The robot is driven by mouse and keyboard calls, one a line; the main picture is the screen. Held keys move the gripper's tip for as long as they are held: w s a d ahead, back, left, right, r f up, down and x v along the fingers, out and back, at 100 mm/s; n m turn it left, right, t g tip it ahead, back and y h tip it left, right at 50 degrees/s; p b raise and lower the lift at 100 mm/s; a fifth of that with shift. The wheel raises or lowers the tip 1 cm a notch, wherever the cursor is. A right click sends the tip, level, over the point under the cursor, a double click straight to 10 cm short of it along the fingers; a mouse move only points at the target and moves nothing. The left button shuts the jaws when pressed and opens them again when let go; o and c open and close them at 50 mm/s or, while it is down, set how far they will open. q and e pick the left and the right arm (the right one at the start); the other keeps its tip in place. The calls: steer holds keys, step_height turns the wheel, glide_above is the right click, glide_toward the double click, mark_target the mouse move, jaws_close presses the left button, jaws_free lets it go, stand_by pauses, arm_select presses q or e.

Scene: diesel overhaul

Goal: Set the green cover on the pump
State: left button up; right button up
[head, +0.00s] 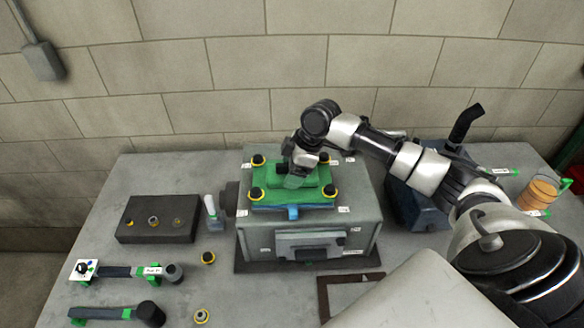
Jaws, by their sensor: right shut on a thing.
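The green cover (314,184) lies over the top of the grey pump (352,226), with a blue layer (292,211) showing beneath its front edge. Black knobs with yellow rings stand at the cover's corners. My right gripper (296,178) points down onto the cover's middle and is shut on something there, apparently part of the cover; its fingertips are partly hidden. I cannot tell whether the cover rests fully on the blue layer. My left gripper is out of view.
A dark block (157,219) with ringed holes stands at the left. Tools with black heads (150,313) and loose yellow-ringed parts (208,258) lie at the front left. A dark blue machine (408,206) stands to the right, with an orange container (538,194) beyond.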

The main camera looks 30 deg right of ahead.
steer(key=shift+s+f, duration=0.1)
steer(key=shift+f, duration=0.65)
stand_by(0.6)
steer(key=o, duration=1.1)
steer(key=shift+b, duration=0.3)
steer(key=shift+d+r, duration=0.15)
steer(key=shift+r, duration=0.15)
steer(key=b+v, duration=0.3)
steer(key=v, duration=0.5)
steer(key=shift+s+d+r, duration=0.1)
steer(key=shift+s+r, duration=0.05)
steer(key=shift+r, duration=0.25)
steer(key=shift+s+d+r, duration=0.15)
steer(key=shift+r, duration=0.45)
